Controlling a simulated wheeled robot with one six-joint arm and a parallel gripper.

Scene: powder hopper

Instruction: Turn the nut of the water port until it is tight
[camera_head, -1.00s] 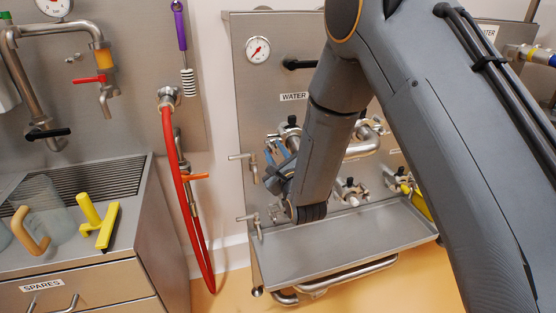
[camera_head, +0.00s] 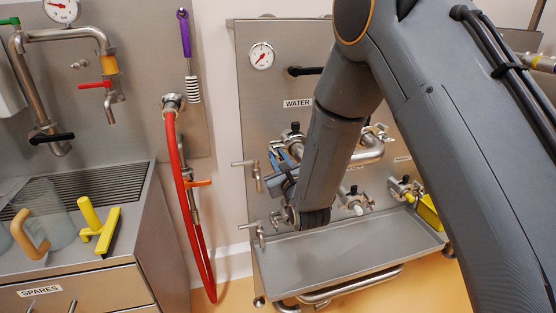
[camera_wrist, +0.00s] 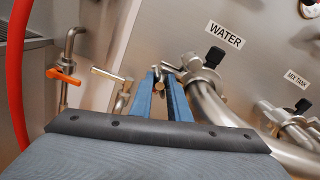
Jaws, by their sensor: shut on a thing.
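The water port (camera_wrist: 205,78) is a steel clamped pipe joint with a black knob, beside the WATER label (camera_wrist: 224,35) on the steel panel. My gripper (camera_wrist: 161,80) has blue fingers that reach to the left side of this port in the wrist view.
A steel tray (camera_head: 350,250) juts out below the ports. A small tap (camera_wrist: 112,76) stands just left of the fingers. The MIX TANK port (camera_wrist: 290,120) is to the right. A red hose (camera_head: 178,190) hangs at the left.

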